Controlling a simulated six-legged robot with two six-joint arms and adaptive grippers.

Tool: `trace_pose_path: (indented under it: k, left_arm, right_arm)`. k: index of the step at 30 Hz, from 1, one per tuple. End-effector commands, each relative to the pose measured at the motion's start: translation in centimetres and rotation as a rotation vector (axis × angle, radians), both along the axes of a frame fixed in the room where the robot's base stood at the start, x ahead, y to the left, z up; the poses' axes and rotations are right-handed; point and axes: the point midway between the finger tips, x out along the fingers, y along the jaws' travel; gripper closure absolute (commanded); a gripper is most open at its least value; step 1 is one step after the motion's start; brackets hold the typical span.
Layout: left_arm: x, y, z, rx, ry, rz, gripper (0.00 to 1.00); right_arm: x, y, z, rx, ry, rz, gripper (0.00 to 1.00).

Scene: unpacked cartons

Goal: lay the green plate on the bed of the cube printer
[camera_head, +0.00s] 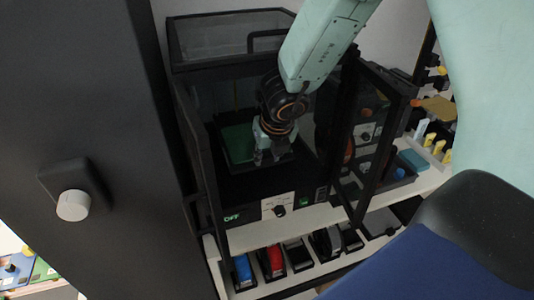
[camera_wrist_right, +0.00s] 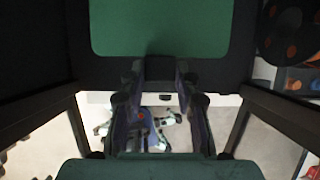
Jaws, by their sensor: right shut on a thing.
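The cube printer (camera_head: 240,190) is a black box with glass sides. Its framed door (camera_head: 375,140) stands open to the right. The green plate (camera_head: 236,143) is inside the chamber, and its green face also fills the top of the right wrist view (camera_wrist_right: 160,25). My right gripper (camera_head: 268,157) reaches in through the open front. Its fingers (camera_wrist_right: 158,72) are closed at the plate's near dark edge, shut on the plate. The bed is mostly hidden by plate, arm and shadow; I cannot tell whether the plate touches it. My left gripper is not in view.
A white shelf (camera_head: 318,215) carries the printer, with blue, red and grey items on the level below. Small yellow and blue items stand on the right. A dark panel with a white knob (camera_head: 73,205) stands at left. The door frame is close to my right arm.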

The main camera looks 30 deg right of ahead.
Motion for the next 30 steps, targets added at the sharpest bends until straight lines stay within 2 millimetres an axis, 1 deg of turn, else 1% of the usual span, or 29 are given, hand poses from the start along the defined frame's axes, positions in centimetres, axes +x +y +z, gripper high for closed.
trace_pose_path:
  k: [7, 30]
  left_arm:
    - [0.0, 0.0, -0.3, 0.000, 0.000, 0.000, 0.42]
    - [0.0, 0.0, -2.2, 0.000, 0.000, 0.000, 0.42]
  right_arm:
    - [0.0, 0.0, -0.2, 0.000, -0.001, 0.000, 1.00]
    - [0.0, 0.0, -2.3, 0.000, -0.001, 0.000, 1.00]
